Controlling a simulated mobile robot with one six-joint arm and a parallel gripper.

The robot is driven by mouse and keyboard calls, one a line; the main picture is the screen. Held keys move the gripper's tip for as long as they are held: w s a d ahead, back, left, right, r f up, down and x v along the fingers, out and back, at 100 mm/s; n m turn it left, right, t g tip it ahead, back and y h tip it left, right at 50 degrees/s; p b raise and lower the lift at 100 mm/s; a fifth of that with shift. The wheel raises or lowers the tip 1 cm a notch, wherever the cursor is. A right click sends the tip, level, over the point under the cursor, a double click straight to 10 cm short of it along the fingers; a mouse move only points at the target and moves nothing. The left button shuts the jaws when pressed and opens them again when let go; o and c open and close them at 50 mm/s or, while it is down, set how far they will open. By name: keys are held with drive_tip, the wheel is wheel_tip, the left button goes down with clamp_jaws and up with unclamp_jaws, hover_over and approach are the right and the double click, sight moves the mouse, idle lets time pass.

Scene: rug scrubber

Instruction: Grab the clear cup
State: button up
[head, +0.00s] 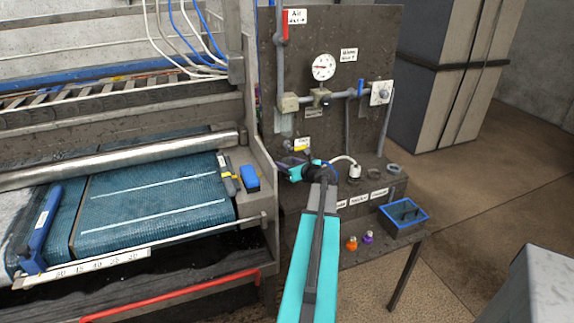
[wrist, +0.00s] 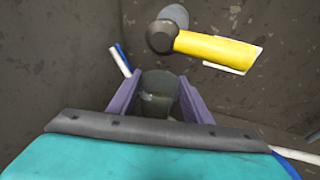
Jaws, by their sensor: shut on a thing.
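My gripper (head: 288,165) reaches toward the dark upright panel in the head view, low in front of it. In the wrist view its two purple fingers (wrist: 158,98) stand on either side of a clear, smoky-looking cup (wrist: 158,84) and are shut on it. The cup's lower part is hidden behind the gripper's edge. In the head view I cannot make out the held cup at the fingertips.
A yellow-handled fitting (wrist: 215,48) with a dark round knob is just beyond the cup. The panel (head: 345,30) carries pipes and a gauge (head: 323,67). A blue-rimmed tray (head: 404,216) and orange and purple pieces (head: 352,243) sit on the bench to the right.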

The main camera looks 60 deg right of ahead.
drive_tip(key=shift+r+p, duration=1.1)
drive_tip(key=shift+r, duration=0.4)
drive_tip(key=s+a+r+p, duration=0.1)
drive_tip(key=s+a+p, duration=0.1)
drive_tip(key=s+a, duration=0.7)
drive_tip(key=shift+s+a+p, duration=0.25)
drive_tip(key=shift+a+p, duration=0.05)
drive_tip(key=shift+a, duration=0.15)
drive_tip(key=shift+s+a+r+p, duration=0.15)
drive_tip(key=shift+s+p, duration=0.05)
drive_tip(key=shift+p, duration=0.65)
drive_tip(key=p, duration=0.3)
drive_tip(key=shift+s+a, duration=0.3)
drive_tip(key=shift+a, duration=0.05)
drive_tip(key=shift+s+a+p, duration=0.2)
drive_tip(key=shift+p, duration=0.8)
drive_tip(key=shift+s+a+p, duration=0.1)
drive_tip(key=shift+p, duration=0.2)
drive_tip(key=shift+f, duration=0.2)
